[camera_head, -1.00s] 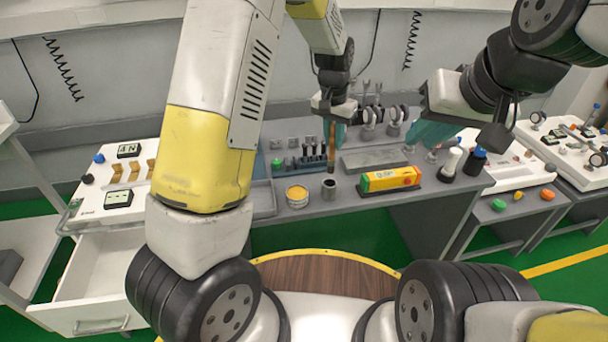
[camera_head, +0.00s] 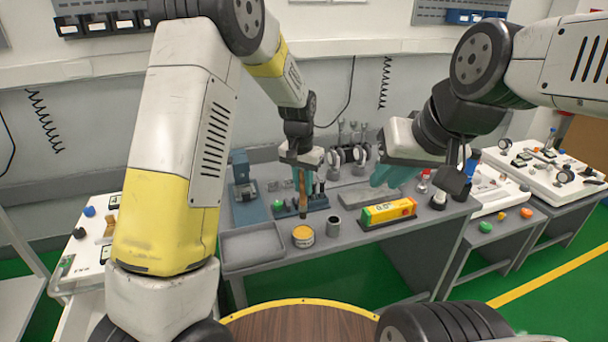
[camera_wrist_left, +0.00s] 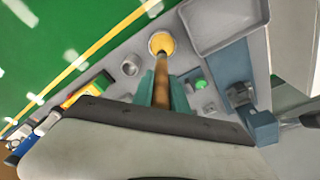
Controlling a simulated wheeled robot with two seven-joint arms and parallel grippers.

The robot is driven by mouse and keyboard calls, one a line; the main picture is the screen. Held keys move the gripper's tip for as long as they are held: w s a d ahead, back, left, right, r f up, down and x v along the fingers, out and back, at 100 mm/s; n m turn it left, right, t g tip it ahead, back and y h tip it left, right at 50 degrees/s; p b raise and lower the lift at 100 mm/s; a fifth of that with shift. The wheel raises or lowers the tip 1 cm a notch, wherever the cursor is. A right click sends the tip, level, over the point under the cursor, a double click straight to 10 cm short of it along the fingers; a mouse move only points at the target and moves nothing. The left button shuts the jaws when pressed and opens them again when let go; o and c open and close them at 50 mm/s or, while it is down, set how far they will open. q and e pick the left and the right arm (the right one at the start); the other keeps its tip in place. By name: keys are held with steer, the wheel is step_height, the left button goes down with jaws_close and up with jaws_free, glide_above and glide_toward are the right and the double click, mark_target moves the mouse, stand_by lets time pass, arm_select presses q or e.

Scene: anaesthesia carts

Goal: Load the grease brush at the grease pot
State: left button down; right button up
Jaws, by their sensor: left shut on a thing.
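The grease pot (camera_head: 303,236) is a small round tin with a yellow top near the bench's front edge. It also shows in the left wrist view (camera_wrist_left: 161,43). My left gripper (camera_head: 302,160) is shut on the brown handle of the grease brush (camera_head: 303,190), which hangs down. In the left wrist view the brush (camera_wrist_left: 161,88) runs between the teal fingers and points at the pot. The brush appears above the bench, apart from the pot; its exact height is unclear. My right gripper (camera_head: 388,173) has teal fingers and is off to the right; its opening is unclear.
A grey metal cup (camera_head: 334,226) stands just right of the pot. An empty grey tray (camera_head: 252,247) is on the left.

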mark_target(303, 202)
arm_select(q)
steer(key=shift+f, duration=3.25)
steer(key=shift+r, duration=0.1)
steer(key=shift+r, duration=3.5)
